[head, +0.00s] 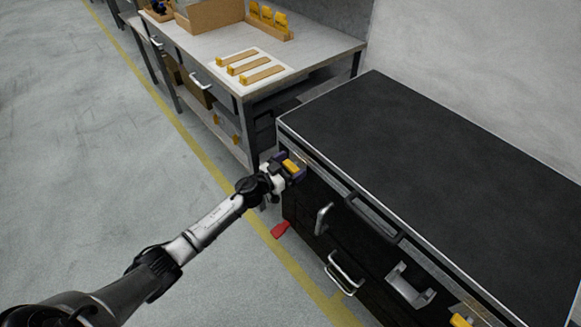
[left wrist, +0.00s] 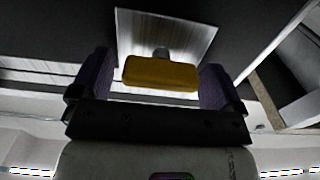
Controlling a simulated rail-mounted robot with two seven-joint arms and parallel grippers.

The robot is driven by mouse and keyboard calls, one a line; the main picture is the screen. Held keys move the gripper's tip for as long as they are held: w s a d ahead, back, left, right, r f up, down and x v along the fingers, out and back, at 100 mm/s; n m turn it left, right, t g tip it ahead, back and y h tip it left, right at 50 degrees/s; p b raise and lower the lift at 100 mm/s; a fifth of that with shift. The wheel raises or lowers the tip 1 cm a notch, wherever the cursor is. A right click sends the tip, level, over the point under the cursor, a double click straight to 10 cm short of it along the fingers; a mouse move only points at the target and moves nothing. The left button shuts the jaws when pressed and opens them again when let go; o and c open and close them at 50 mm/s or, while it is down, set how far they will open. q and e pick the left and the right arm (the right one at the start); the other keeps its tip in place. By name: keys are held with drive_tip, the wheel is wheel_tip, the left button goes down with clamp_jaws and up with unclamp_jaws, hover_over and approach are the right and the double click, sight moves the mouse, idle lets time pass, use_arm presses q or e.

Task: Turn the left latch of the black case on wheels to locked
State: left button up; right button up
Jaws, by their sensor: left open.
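The black case (head: 430,150) stands on the right in the head view, with metal edges and handles on its front. Its left latch is a yellow grip (head: 291,166) near the front's upper left corner. In the left wrist view the yellow latch (left wrist: 160,74) lies level in front of a metal plate (left wrist: 185,32). My left gripper (head: 288,170) is open, with its purple-padded fingers (left wrist: 160,85) on either side of the latch. I cannot tell whether they touch it. A second yellow latch (head: 460,320) shows at the bottom edge. My right gripper is not in view.
A workbench (head: 330,40) behind the case holds a wooden box (head: 212,15), yellow items in a rack and several wooden strips. A red pedal-like piece (head: 280,230) is low by the case. The floor on the left is clear, with a yellow line.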

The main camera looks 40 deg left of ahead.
use_arm(q)
drive_tip(key=shift+c, duration=0.6)
drive_tip(key=c, duration=0.8)
